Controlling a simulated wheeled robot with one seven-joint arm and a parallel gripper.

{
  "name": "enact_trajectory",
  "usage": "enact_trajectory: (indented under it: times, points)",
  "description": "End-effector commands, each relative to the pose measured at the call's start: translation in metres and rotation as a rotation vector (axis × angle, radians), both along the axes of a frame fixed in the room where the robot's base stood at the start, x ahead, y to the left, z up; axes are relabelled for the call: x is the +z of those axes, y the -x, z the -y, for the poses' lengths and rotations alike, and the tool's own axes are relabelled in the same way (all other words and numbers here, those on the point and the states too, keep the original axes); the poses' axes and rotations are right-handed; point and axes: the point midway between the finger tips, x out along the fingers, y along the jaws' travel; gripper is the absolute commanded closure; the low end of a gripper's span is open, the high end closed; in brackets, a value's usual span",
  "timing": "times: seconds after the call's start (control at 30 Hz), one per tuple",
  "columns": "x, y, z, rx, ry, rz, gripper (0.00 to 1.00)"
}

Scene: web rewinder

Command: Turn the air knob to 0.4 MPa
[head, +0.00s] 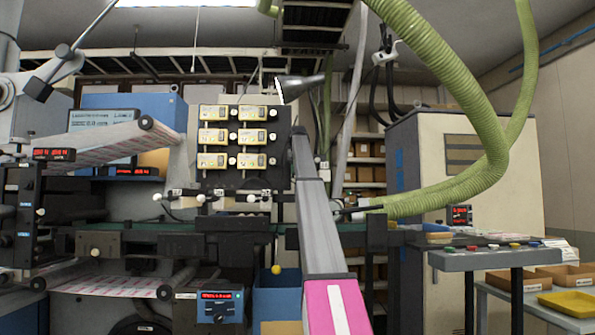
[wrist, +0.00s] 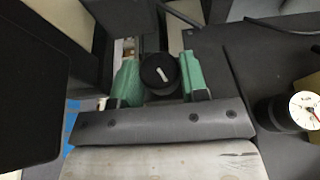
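The air knob (wrist: 160,74) is a round black knob with a white pointer mark on its face, in the upper middle of the wrist view. The mark is tilted. My gripper (wrist: 161,78) has green fingertips, one on each side of the knob. The fingers stand well apart, very close to the knob's sides; whether they touch it is hard to tell. A round white gauge (wrist: 304,110) with a red needle is at the right edge of the wrist view, partly cut off; its figures are too small to read. In the head view my gripper and the knob cannot be made out.
A dark panel with several cream controllers (head: 234,137) stands left of my arm in the head view. A green hose (head: 472,110) loops at the right. A dark block (wrist: 32,85) fills the left of the wrist view. Dark panel surface lies between knob and gauge.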

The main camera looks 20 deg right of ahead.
Motion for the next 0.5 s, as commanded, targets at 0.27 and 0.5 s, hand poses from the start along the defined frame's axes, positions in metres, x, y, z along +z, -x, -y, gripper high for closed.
enact_trajectory:
  times: [0.27, 0.5]
  points:
    - [0.0001, 0.0001, 0.0004, 0.000, 0.001, 0.001, 0.35]
    - [0.0062, 0.0018, -0.0004, 0.000, 0.001, 0.001, 0.35]
